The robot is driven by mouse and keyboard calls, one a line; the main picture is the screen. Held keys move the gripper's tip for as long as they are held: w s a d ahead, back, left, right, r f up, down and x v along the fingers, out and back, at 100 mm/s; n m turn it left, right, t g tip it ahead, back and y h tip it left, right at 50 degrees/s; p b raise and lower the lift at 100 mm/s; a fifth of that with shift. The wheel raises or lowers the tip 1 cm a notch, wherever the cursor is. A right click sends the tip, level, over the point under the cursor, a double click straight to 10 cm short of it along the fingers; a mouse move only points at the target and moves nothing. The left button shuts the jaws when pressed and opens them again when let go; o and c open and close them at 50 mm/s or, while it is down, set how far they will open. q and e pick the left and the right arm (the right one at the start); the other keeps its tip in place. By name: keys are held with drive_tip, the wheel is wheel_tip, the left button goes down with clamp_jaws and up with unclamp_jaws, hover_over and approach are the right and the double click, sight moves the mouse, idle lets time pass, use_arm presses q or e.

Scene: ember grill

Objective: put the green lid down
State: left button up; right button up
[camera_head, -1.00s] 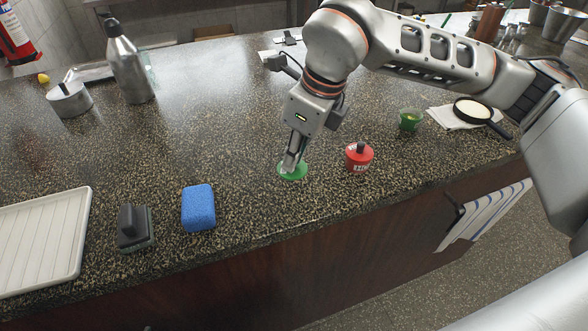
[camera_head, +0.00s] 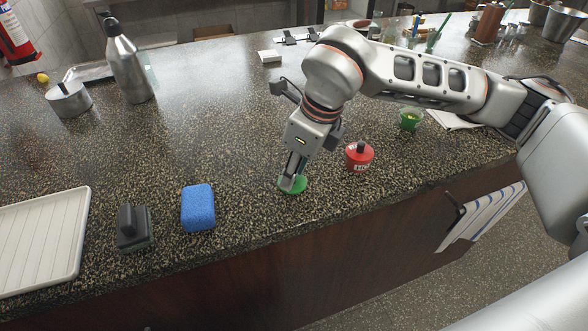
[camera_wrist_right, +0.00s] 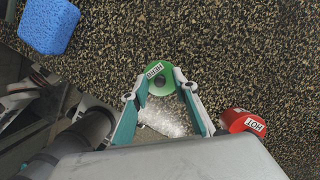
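The green lid (camera_head: 297,187) lies flat on the speckled counter, near its front edge. It has a dark knob in the middle and a white label. In the right wrist view the lid (camera_wrist_right: 157,88) is between and just beyond my right gripper's fingertips. My right gripper (camera_wrist_right: 160,84) is open, with a finger on each side of the knob and a gap around it. In the head view my right gripper (camera_head: 290,180) points down at the lid and hides part of it. My left gripper is not in view.
A red pot (camera_head: 359,157) with a dark knob stands just right of the lid. A small green cup (camera_head: 409,120) with contents stands farther right. A blue sponge (camera_head: 198,208), a dark scraper (camera_head: 133,228) and a white tray (camera_head: 40,240) are on the left. The counter behind the lid is clear.

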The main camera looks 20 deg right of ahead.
drive_tip(key=shift+r, duration=0.15)
drive_tip(key=shift+r, duration=0.3)
drive_tip(key=v, duration=1.1)
drive_tip(key=shift+r, duration=0.25)
